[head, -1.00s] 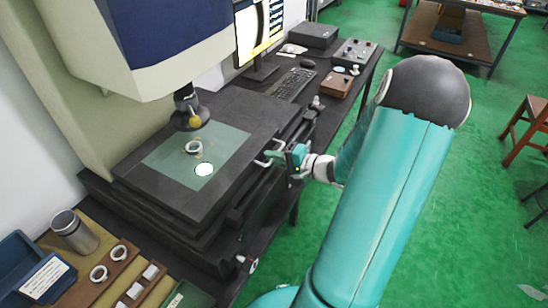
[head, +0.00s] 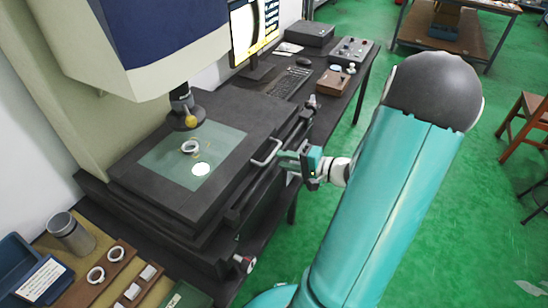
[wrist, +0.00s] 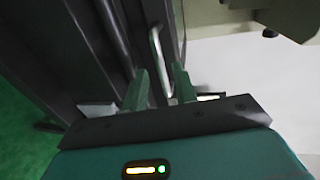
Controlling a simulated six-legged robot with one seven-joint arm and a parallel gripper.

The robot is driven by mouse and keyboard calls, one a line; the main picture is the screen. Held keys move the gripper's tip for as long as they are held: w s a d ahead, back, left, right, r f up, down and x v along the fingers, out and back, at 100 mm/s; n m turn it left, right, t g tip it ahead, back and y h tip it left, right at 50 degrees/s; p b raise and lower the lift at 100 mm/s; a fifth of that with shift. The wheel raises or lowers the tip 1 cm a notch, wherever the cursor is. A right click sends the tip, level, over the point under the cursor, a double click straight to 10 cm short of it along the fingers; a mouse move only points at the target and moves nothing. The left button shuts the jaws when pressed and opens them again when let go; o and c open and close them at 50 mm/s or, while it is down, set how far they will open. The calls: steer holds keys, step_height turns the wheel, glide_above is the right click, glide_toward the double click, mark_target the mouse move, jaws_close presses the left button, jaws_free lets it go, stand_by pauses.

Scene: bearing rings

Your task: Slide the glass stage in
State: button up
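The glass stage (head: 222,150) is a pale green pane set in a dark, wide frame under the measuring machine's lens. A metal ring (head: 189,147) lies on the glass beside a bright round light spot. A pale bar handle (head: 266,152) sticks out from the stage's right side. My gripper (head: 283,157) is just right of the handle, with its fingers pointing at it. In the wrist view the two fingers (wrist: 160,84) are apart, and the handle (wrist: 156,45) lies ahead of the gap between them. The fingers look clear of the bar.
The lens (head: 184,105) hangs above the glass. At the lower left are a metal cup (head: 71,233), a blue bin (head: 22,272) and a wooden board with rings and blocks. A keyboard (head: 287,84) and control boxes stand behind.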

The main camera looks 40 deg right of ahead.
steer(key=v, duration=0.8)
steer(key=shift+s, duration=0.2)
